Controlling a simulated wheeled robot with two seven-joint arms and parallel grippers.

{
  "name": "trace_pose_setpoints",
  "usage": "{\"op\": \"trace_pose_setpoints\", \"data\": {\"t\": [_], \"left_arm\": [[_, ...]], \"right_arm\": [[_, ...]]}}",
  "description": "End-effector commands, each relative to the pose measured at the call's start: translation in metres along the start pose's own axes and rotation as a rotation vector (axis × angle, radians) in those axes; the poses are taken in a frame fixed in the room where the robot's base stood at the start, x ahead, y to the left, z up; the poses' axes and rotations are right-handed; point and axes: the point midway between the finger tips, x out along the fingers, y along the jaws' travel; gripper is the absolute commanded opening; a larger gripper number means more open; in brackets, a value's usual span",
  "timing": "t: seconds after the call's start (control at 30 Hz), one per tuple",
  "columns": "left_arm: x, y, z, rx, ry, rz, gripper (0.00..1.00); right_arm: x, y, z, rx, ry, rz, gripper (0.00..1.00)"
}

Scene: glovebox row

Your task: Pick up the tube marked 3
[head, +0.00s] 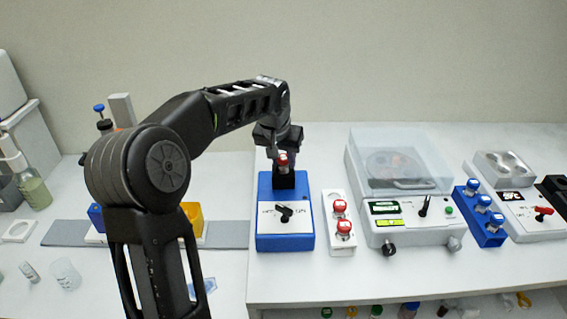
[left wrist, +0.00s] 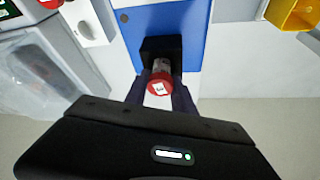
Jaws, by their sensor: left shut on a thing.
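The tube marked 3 (left wrist: 159,87) has a red cap with a white label and shows between my left gripper's fingers in the left wrist view. In the head view its red cap (head: 282,159) is above the black holder of the blue mixer box (head: 285,240). My left gripper (head: 281,165) is shut on this tube. The tube's lower end is at the black holder (left wrist: 160,48); I cannot tell whether it is still inside. My right gripper is not in view.
A white rack (head: 338,245) with two red-capped tubes stands right of the blue box. Further right are a centrifuge with a clear lid (head: 398,160) and a blue rack (head: 487,235) with blue-capped tubes. A yellow bin (head: 193,218) is at the left.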

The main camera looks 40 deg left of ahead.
Motion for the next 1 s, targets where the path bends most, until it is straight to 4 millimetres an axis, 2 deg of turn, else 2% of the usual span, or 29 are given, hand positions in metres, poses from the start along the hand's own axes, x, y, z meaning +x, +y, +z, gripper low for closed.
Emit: {"op": "trace_pose_setpoints", "data": {"t": [0.17,0.5,0.6,0.73,1.0], "left_arm": [[-0.014,0.0,-0.007,0.0,0.004,-0.001,0.0],[-0.073,0.001,-0.031,0.001,0.005,0.001,0.0],[-0.085,0.0,-0.036,0.0,0.003,0.0,0.0],[-0.092,0.0,-0.038,0.0,0.001,0.001,0.0],[-0.092,0.0,-0.038,0.0,0.001,0.0,0.0]], "right_arm": [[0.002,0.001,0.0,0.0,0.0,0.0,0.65],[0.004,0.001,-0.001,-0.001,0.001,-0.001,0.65],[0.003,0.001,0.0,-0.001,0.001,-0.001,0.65],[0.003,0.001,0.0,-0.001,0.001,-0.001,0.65],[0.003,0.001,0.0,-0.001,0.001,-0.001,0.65]]}}
